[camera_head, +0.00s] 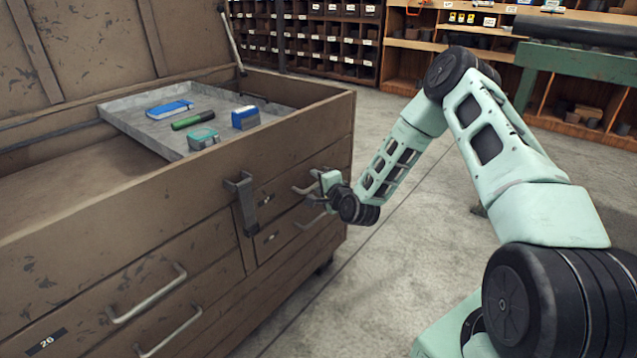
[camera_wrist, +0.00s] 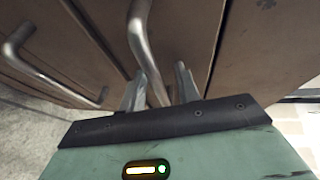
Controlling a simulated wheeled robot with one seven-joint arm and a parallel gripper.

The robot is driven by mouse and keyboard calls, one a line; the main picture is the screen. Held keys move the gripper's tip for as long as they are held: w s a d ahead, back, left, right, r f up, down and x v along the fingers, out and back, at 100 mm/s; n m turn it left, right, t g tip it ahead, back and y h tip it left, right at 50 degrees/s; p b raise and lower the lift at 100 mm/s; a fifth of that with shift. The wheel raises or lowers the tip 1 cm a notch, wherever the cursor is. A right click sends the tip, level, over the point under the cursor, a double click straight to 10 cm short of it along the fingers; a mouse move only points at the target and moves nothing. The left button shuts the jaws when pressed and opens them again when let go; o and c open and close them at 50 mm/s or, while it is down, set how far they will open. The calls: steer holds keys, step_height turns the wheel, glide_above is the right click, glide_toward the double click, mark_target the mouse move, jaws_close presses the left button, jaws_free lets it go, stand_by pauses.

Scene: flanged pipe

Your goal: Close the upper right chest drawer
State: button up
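The brown chest (camera_head: 105,215) stands at the left with its lid up. Its upper right drawer (camera_head: 285,180) is at the right end of the front; it looks nearly flush, and I cannot tell how far it stands out. My gripper (camera_head: 318,188) is at this drawer's front, partly covering its handle. In the wrist view, a metal bar handle (camera_wrist: 141,38) passes between the two fingers of my gripper (camera_wrist: 160,82). The handle is close to the left finger, and a gap shows to the right finger. The fingers look open around it.
A second handle (camera_wrist: 48,75) is at the left in the wrist view. The lower right drawer's handle (camera_head: 312,222) is just below my gripper. A hasp (camera_head: 243,203) hangs on the chest front. A grey tray (camera_head: 125,122) holds several small items. The floor (camera_head: 385,270) is clear.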

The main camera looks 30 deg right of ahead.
steer(key=s+r+p, duration=0.3)
steer(key=s, duration=1.4)
steer(key=shift+a, duration=0.45)
